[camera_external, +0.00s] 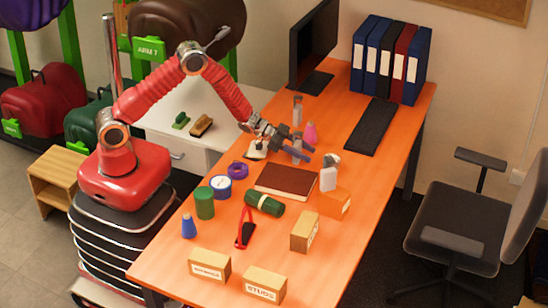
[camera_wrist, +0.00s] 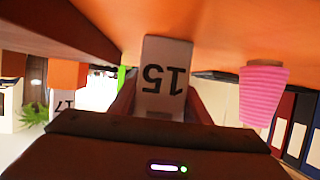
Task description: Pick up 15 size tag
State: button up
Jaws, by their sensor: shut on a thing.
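The 15 size tag (camera_wrist: 165,68) is a pale upright block with a black "15" that appears upside down in the wrist view. My gripper (camera_wrist: 163,103) is shut on it, with one reddish-brown finger on each side. In the external view my gripper (camera_external: 297,150) is low over the back half of the orange table, left of the pink object (camera_external: 310,133). The tag is hard to make out there among the fingers. I cannot tell whether it touches the table.
A pink ribbed object (camera_wrist: 263,95) is close to the held tag. A tag marked 17 (camera_wrist: 62,104) stands farther off. The brown book (camera_external: 285,181) lies in front of my gripper. The keyboard (camera_external: 371,126) and the binders (camera_external: 390,62) are to the right and back.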

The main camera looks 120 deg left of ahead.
jog(key=shift+r, duration=0.15)
jog(key=shift+c, duration=0.2)
notch_tip(320, 180, up, 10)
dwell(0.5)
dwell(0.4)
